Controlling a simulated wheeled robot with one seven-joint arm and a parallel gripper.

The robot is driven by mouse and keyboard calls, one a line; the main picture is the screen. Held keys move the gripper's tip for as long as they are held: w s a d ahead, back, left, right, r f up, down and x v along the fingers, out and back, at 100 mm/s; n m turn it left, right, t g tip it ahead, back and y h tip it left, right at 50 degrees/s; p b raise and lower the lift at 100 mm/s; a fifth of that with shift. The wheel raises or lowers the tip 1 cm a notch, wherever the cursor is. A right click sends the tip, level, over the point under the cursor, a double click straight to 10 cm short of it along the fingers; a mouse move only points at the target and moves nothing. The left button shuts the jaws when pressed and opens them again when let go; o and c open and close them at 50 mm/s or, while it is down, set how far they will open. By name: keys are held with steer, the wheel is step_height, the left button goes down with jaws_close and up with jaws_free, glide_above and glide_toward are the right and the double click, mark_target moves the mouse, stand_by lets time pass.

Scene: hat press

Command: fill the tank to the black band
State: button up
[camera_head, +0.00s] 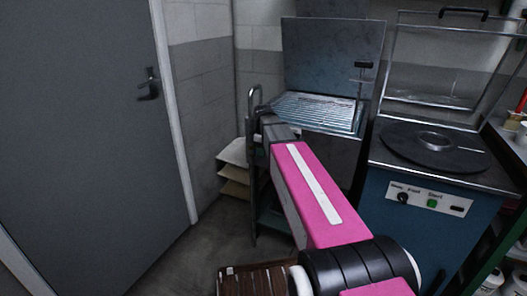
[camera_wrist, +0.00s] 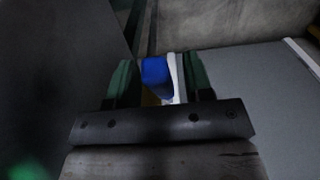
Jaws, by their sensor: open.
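In the wrist view, my gripper (camera_wrist: 162,82) is open, its two dark green fingers apart. A small blue thing (camera_wrist: 156,74) and a white upright strip (camera_wrist: 174,74) show between or beyond the fingers. I cannot tell whether they touch the fingers, or what they belong to. In the head view, my pink arm reaches away toward the metal unit with a slatted top (camera_head: 318,112), and its far end hides the gripper's fingers. I cannot make out a tank with a black band or any water level in either view.
A blue machine (camera_head: 395,222) with a round dark plate (camera_head: 435,146), a knob (camera_head: 403,198) and a green button (camera_head: 432,203) stands right. A grey door (camera_head: 85,130) fills the left. A brown slatted thing (camera_head: 250,280) lies low in front. Some floor (camera_head: 205,245) is clear.

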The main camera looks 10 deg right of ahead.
steer(key=shift+c, duration=0.3)
jaws_close()
steer(key=shift+s+d+f+t+y, duration=0.2)
steer(key=shift+f+t+y, duration=0.15)
steer(key=shift+f+y, duration=0.15)
steer(key=shift+s+d+f+t+y, duration=0.1)
steer(key=shift+s+f+t+y, duration=0.05)
steer(key=shift+f+t+y, duration=0.3)
steer(key=shift+w+f+t+y, duration=0.15)
steer(key=shift+f+t+y, duration=0.6)
steer(key=shift+y, duration=0.3)
steer(key=shift+o, duration=0.3)
jaws_free()
steer(key=v, duration=1)
steer(key=shift+d+r, duration=0.15)
steer(key=shift+r, duration=0.15)
